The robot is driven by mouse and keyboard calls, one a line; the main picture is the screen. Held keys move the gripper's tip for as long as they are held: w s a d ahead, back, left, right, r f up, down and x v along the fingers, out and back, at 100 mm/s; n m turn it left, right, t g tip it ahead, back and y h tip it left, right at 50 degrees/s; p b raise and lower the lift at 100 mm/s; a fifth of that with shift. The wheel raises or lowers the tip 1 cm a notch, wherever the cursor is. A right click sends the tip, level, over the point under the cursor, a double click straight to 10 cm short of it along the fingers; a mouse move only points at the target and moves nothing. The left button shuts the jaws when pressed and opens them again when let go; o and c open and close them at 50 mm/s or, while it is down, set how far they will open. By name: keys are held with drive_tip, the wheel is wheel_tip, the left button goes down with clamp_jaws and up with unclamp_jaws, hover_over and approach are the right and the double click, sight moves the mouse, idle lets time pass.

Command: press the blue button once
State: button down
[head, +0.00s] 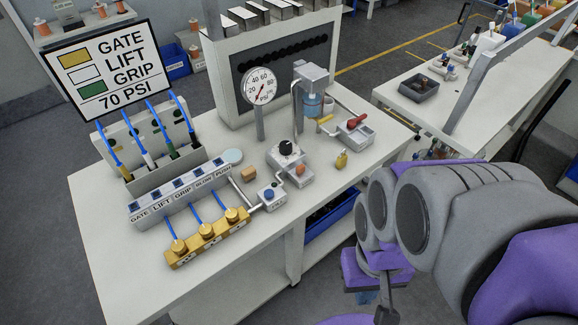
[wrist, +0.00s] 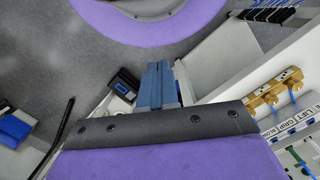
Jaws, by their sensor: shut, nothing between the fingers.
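A small grey box on the bench, just right of the labelled strip, has a small blue button (head: 268,193) on its top face. The long labelled strip (head: 180,193) beside it also carries a row of small dark-blue squares, marked GATE, LIFT, GRIP and more. My gripper shows in the wrist view with its blue-grey fingers (wrist: 157,85) together and nothing between them. In the head view my purple and grey arm fills the lower right, off the bench's front right side and well apart from the button. I cannot make out the blue button in the wrist view.
The white bench (head: 110,245) carries brass fittings (head: 207,238) with blue tubes, a pressure gauge (head: 259,86), a black knob (head: 286,148) and a red-handled lever (head: 357,121). A sign (head: 106,69) stands at the left. A blue bin (head: 330,215) sits under the bench.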

drive_tip(key=n+t+y+b, duration=0.2)
drive_tip(key=n+t+y, duration=0.3)
drive_tip(key=y, duration=0.4)
hover_over(272, 192)
wheel_tip(272, 192, down, 13)
drive_tip(key=shift+s+r, duration=0.1)
drive_tip(key=shift+a, duration=0.1)
wheel_tip(272, 192, down, 7)
drive_tip(key=b, duration=0.3)
drive_tip(key=shift+f+b, duration=0.8)
drive_tip(key=shift+f, duration=0.1)
